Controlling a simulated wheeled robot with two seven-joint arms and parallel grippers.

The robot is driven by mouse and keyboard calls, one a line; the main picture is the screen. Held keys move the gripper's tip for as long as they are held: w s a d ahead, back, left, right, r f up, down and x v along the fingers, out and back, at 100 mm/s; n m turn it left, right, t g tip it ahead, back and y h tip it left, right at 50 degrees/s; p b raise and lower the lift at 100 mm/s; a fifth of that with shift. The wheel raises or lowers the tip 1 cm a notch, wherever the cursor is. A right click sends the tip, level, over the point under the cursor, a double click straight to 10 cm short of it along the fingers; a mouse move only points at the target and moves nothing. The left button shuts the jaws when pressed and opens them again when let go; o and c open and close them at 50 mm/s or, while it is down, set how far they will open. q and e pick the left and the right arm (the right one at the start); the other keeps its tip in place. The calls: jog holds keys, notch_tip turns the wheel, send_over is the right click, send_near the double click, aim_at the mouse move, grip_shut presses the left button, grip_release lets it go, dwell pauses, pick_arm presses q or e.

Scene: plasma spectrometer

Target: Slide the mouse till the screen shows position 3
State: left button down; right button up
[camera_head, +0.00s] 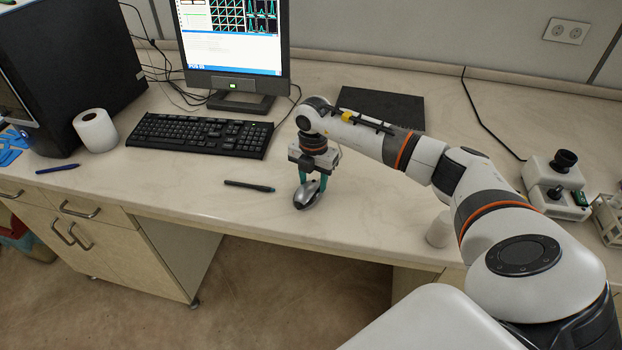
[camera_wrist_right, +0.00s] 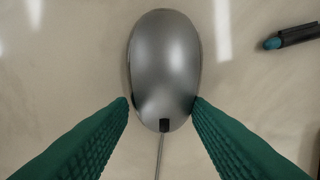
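The silver-grey mouse (camera_head: 307,194) lies on the bench, right of the keyboard. In the right wrist view the mouse (camera_wrist_right: 165,65) fills the upper middle, its dark wheel and cable toward the bottom. My right gripper (camera_head: 313,181) reaches down over the mouse. Its green fingers (camera_wrist_right: 161,102) are on both sides of the mouse and appear to touch it. The monitor screen (camera_head: 232,35) is lit with green plots and a blue label at its lower left, too small to read surely. My left gripper is not in view.
A black keyboard (camera_head: 200,135) lies left of the mouse. A dark pen (camera_head: 249,186) lies close by on the left; its teal end (camera_wrist_right: 273,43) shows in the wrist view. A black pad (camera_head: 381,108) lies behind my right arm. A white cup (camera_head: 440,230) stands near the front edge.

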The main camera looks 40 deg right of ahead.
aim_at(313, 182)
jog(key=shift+o, duration=0.9)
jog(key=shift+f, duration=0.15)
notch_tip(313, 182, up, 12)
jog(key=b, duration=0.1)
jog(key=shift+b, duration=0.4)
